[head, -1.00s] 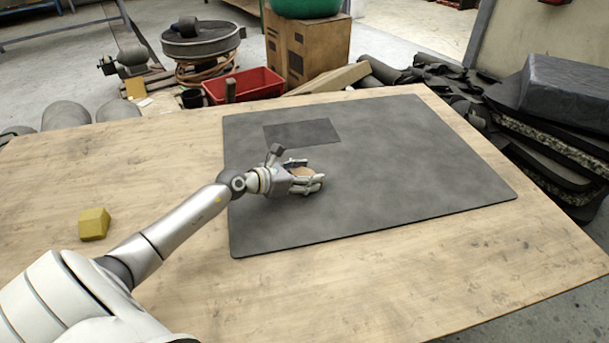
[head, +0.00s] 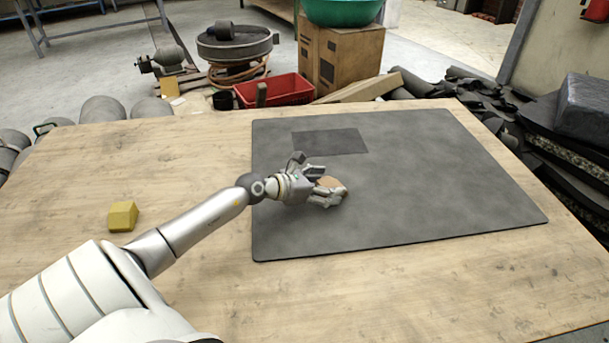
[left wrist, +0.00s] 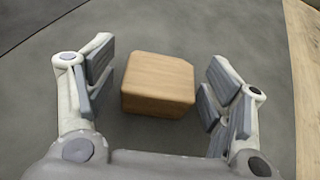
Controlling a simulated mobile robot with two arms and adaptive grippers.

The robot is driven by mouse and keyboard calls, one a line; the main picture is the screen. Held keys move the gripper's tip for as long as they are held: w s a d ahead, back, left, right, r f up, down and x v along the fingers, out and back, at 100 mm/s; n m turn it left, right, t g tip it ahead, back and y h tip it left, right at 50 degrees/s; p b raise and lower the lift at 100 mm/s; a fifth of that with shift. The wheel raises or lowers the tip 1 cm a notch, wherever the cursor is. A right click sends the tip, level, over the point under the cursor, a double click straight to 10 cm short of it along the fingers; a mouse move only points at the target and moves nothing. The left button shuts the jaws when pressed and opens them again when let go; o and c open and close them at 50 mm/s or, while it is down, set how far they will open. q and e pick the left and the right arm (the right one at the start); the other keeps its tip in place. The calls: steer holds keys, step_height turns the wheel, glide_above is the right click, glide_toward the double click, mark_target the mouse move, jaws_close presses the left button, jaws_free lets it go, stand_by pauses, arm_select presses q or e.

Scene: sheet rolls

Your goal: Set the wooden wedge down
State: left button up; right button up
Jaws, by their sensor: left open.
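The wooden wedge (left wrist: 158,84) is a light brown block with a slanted corner. In the left wrist view it sits on the dark grey mat (left wrist: 240,35), between the spread fingers of my left gripper (left wrist: 155,90), with a gap on each side. In the head view the wedge (head: 331,183) shows only in part, behind the fingers of my left gripper (head: 333,190), over the left middle of the mat (head: 420,190). My left gripper is open. My right gripper is in neither view.
A yellow block (head: 123,216) lies on the wooden table (head: 190,285) left of the mat. A darker rectangular patch (head: 330,141) lies on the mat's far left part. A red bin (head: 274,90) and a cardboard box (head: 340,58) stand beyond the table. The right part of the mat is clear.

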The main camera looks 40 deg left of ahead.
arm_select(q)
steer(key=p+v, duration=0.1)
steer(key=v, duration=0.9)
steer(key=shift+s, duration=0.1)
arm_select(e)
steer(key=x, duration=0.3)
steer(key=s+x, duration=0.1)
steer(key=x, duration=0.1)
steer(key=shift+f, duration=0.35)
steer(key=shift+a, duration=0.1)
